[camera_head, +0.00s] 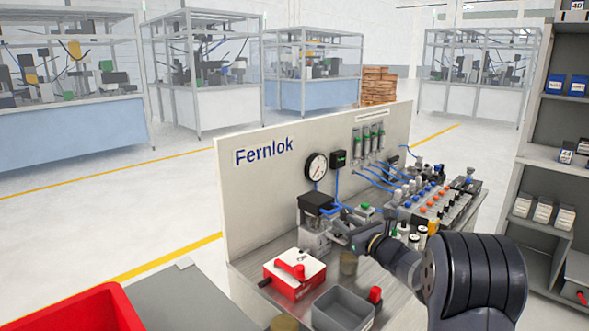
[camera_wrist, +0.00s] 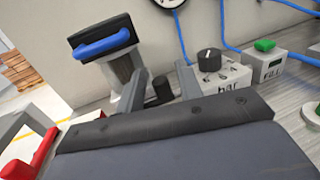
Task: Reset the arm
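My arm reaches from the lower right over the bench in the head view. My gripper (camera_head: 340,230) is beside a press-like device with a black top (camera_head: 316,202), partly hidden by my wrist. In the wrist view my gripper's two grey fingers (camera_wrist: 162,82) stand apart, with nothing held between them. A small black knob (camera_wrist: 160,91) shows between and beyond them. The black-topped device with a blue band (camera_wrist: 102,40) stands just behind the left finger. I cannot tell whether the finger touches it.
A red-and-white box (camera_head: 294,275), an open grey bin (camera_head: 343,309) and bottles (camera_head: 413,240) crowd the bench. The Fernlok panel (camera_head: 262,185) stands behind; a shelf (camera_head: 545,155) is at right.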

